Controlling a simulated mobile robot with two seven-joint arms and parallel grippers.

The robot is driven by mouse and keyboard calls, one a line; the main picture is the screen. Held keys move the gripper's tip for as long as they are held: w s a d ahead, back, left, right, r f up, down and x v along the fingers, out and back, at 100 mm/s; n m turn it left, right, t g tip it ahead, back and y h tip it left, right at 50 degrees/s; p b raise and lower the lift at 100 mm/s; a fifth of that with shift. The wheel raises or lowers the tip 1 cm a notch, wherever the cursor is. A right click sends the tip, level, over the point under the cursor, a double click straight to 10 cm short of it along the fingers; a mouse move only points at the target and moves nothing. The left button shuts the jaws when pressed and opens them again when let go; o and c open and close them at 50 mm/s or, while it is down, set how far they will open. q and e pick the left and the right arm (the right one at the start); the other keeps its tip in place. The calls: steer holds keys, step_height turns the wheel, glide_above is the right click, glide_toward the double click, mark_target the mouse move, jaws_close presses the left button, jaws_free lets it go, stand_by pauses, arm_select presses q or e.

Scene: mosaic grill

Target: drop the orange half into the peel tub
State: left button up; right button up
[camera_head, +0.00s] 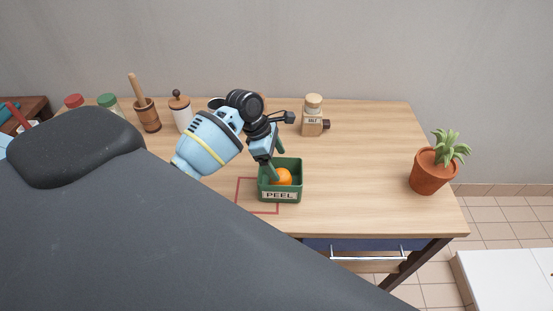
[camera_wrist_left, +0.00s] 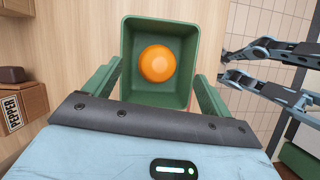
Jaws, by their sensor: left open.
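The orange half (camera_head: 282,177) lies inside the green peel tub (camera_head: 280,196), which has a PEEL label on its front. In the left wrist view the orange half (camera_wrist_left: 157,64) is round and bright, resting on the floor of the tub (camera_wrist_left: 131,95) and apart from both fingers. My left gripper (camera_head: 272,170) is open and empty above the tub. In its wrist view its two green fingers stand either side of the tub. My right gripper (camera_wrist_left: 225,67) shows at the right of the wrist view, its dark fingertips apart with nothing between them.
A mortar and pestle (camera_head: 147,116) and jars line the back left. The table right of the tub is clear.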

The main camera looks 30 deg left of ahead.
arm_select(q)
steer(key=v, duration=0.7)
steer(key=shift+r, duration=0.2)
steer(key=shift+a, duration=0.1)
stand_by(0.6)
